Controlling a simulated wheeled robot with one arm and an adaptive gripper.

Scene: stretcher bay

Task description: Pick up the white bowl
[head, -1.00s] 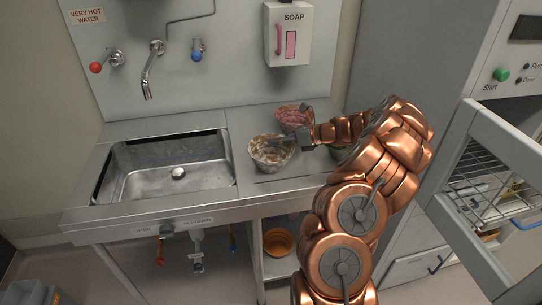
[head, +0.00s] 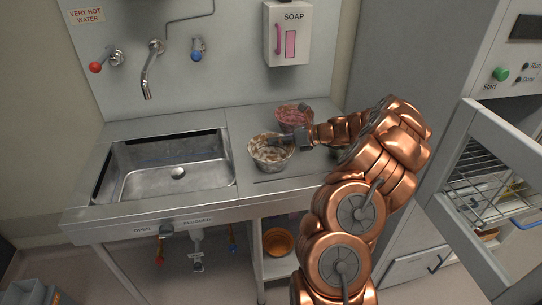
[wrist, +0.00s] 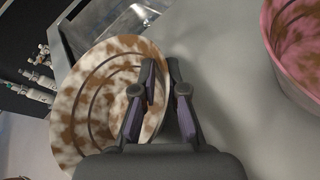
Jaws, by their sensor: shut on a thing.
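The white bowl (head: 271,154), soiled with brown stains, is on the steel counter just right of the sink. It also shows in the wrist view (wrist: 85,120), at the left. My gripper (head: 290,140) comes in from the right at the bowl's rim. In the wrist view, my gripper (wrist: 162,72) is shut on the bowl's right wall, one finger inside the bowl and one outside. Whether the bowl's base touches the counter cannot be told.
A pink soiled bowl (head: 294,118) stands behind, close to my gripper. The sink (head: 165,172) lies to the left. An open washer door (head: 490,190) is at the right. An orange bowl (head: 278,242) is on the shelf below.

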